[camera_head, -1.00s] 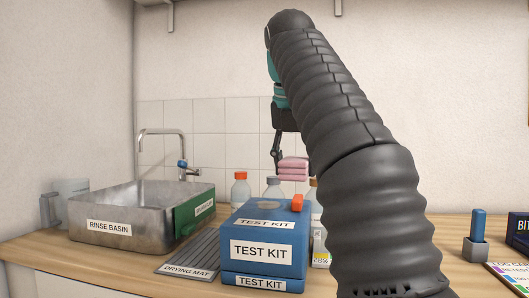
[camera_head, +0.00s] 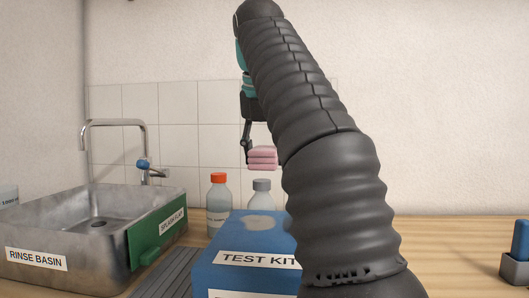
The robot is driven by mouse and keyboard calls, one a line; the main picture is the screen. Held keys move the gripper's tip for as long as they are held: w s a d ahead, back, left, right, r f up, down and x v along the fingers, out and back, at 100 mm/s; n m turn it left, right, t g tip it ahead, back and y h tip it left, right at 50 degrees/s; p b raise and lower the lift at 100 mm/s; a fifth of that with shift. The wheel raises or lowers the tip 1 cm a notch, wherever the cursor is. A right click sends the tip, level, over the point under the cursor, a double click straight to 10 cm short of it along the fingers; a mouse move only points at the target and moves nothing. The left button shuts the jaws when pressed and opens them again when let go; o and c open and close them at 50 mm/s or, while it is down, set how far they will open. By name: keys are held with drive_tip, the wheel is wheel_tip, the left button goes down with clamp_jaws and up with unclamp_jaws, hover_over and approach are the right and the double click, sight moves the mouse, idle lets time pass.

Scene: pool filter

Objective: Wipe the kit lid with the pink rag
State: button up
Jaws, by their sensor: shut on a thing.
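The pink rag (camera_head: 262,158) is a folded stack held in the air behind and above the test kit. My gripper (camera_head: 248,153) is shut on it; one finger shows at the rag's left side, and my arm hides the other. The blue test kit (camera_head: 215,275) stands on the counter, partly hidden by my arm at its right. Its lid (camera_head: 238,231) is blue with a pale, irregular spot (camera_head: 260,222) on top. The rag is above the lid's height, and a gap shows between them.
A metal rinse basin (camera_head: 40,238) with a green splash flap (camera_head: 157,235) stands left, under a faucet (camera_head: 85,140). A grey drying mat (camera_head: 170,275) lies beside the kit. Orange-capped (camera_head: 219,205) and grey-capped (camera_head: 261,195) bottles stand behind. A blue-handled block (camera_head: 517,255) is at right.

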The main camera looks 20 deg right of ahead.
drive_tip(key=b, duration=0.4)
hover_over(265, 217)
drive_tip(key=shift+w+d+f, duration=0.15)
drive_tip(key=shift+f, duration=2.6)
